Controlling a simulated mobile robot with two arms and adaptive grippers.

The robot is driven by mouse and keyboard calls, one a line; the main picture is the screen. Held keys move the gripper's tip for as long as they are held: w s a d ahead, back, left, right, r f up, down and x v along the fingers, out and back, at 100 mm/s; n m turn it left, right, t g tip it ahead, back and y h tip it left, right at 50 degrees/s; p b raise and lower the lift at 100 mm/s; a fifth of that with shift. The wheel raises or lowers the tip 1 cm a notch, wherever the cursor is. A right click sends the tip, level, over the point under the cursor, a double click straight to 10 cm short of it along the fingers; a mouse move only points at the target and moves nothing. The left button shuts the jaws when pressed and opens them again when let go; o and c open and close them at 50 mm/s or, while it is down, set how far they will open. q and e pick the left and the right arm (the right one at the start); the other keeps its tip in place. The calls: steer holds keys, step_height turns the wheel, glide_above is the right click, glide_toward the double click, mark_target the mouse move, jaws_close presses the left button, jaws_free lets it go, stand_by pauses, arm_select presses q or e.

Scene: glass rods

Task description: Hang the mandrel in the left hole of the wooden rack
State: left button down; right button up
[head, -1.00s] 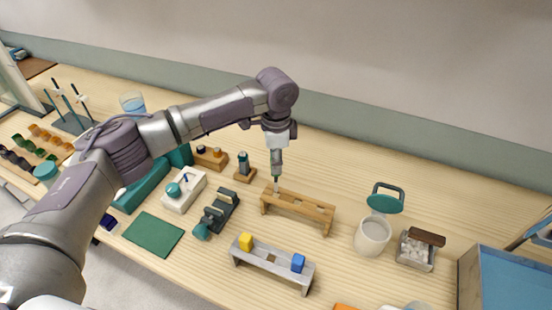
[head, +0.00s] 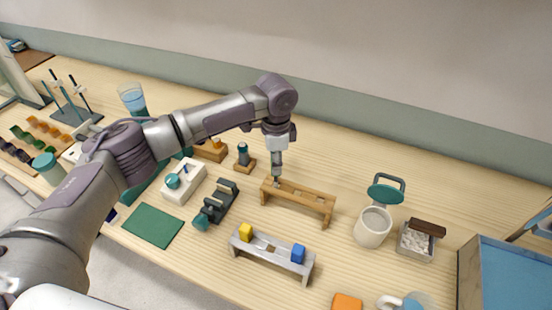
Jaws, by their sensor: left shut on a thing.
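The wooden rack (head: 308,198) is a low brown bench in the middle of the table. My left gripper (head: 277,174) points straight down just above the rack's left end. It is shut on the mandrel (head: 277,181), a thin upright rod of which only a short bit shows below the fingers. The mandrel's lower end meets the rack's top around the left hole. The fingers and the rack hide the rest, so I cannot tell how deep it sits. My right gripper is out of view.
A white pot (head: 373,228) and a box of white pieces (head: 416,240) are at the right. A small wooden stand (head: 246,167) is close on the left.

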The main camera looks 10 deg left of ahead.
arm_select(q)
steer(key=shift+f+b, duration=0.65)
steer(key=shift+f, duration=1.9)
steer(key=c, duration=0.8)
jaws_free()
steer(key=shift+c, duration=0.2)
